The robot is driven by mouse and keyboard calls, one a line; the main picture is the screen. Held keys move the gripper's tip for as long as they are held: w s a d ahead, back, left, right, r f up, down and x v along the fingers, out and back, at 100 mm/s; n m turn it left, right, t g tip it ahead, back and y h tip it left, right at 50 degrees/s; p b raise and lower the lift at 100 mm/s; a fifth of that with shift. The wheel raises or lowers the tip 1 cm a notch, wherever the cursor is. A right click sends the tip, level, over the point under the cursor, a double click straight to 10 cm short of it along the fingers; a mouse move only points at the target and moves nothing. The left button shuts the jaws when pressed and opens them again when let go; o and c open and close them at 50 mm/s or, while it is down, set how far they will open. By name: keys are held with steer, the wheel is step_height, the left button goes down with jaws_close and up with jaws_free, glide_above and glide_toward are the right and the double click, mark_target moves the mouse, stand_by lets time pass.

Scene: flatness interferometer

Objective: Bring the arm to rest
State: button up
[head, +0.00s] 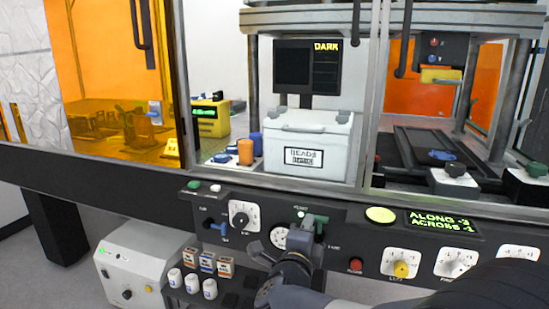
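My arm comes in from the lower right, and its grey wrist rises in front of the control panel (345,240). My gripper (306,228) is at the panel, close to a green-topped control (315,219) and just right of a white round dial (279,237). It is small and dark against the panel. Its fingertips are not clear, so I cannot tell whether it is open or holds anything, or whether it touches the green-topped control. My wrist hides part of the panel below.
A white box (145,262) stands lower left, beside a rack of small white containers (191,282). Glowing text (443,223), a red button (356,264) and a yellow knob (401,269) are on the panel to the right. Behind are a glazed enclosure and a dark monitor (292,66) reading "DARK".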

mark_target(316, 220)
steer(key=shift+w+d+r+m+b, duration=0.1)
steer(key=shift+w+d+m+b, duration=0.2)
steer(key=shift+w+d+m, duration=0.3)
steer(key=shift+w+d+r+m+b, duration=0.1)
steer(key=shift+w+d+m+b, duration=0.25)
steer(key=shift+w, duration=0.45)
steer(key=shift+f, duration=0.1)
